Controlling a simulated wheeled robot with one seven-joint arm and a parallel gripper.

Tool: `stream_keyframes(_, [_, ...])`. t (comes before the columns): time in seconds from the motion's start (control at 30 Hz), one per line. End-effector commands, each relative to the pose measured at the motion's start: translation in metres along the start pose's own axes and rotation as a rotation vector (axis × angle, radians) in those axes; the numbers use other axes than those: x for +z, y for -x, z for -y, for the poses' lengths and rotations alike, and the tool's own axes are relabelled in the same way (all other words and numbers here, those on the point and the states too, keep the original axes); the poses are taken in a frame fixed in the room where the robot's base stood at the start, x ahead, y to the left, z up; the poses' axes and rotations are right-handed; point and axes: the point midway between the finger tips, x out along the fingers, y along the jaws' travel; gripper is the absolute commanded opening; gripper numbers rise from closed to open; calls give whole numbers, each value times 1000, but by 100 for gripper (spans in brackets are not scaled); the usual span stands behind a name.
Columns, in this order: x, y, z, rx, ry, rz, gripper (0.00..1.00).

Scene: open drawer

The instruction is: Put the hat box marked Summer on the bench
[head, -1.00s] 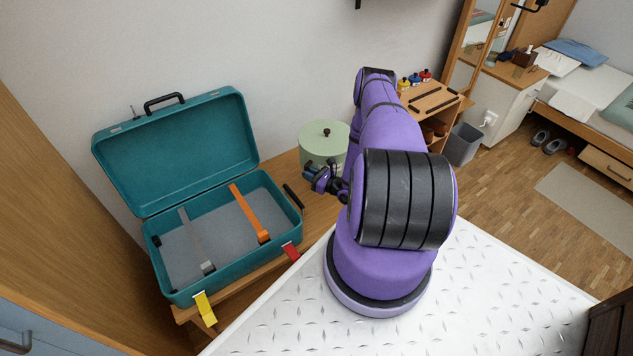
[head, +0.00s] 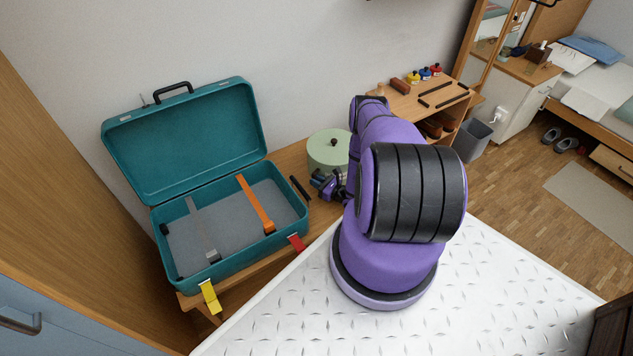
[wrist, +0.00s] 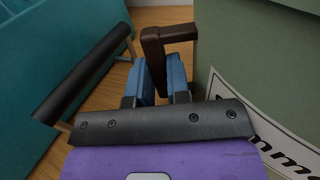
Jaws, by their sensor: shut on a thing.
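The hat box (head: 326,152) is a pale green round box with a dark knob on its lid. In the head view it is over the wooden bench (head: 318,213), just right of the open teal suitcase. In the wrist view the hat box (wrist: 225,55) fills the right side, with part of a white label reading "mme". My gripper (wrist: 165,68) has its blue fingers shut on the brown handle (wrist: 168,36) on the box's side. In the head view my gripper (head: 331,184) is at the box's front. The box's base is hidden, so I cannot tell whether it touches the bench.
A wooden shelf (head: 403,102) with small bottles stands behind on the right.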

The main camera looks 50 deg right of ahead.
Motion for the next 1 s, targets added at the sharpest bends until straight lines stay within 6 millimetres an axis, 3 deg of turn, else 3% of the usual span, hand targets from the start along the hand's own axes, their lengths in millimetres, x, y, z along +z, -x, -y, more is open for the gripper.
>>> stream_keyframes(0.23, [-3, 0, 1, 0, 2, 1, 0])
stream_keyframes(0.27, [-3, 0, 0, 0, 0, 0, 24])
stream_keyframes(0.33, [-3, 0, 0, 0, 0, 0, 40])
stream_keyframes(0.37, [-2, 0, 0, 0, 0, 0, 42])
stream_keyframes(0.7, [1, 0, 0, 1, 0, 0, 42])
stream_keyframes(0.87, [0, 21, 1, -4, -2, -1, 42])
stream_keyframes(1.0, [0, 49, 1, -4, -2, -1, 42])
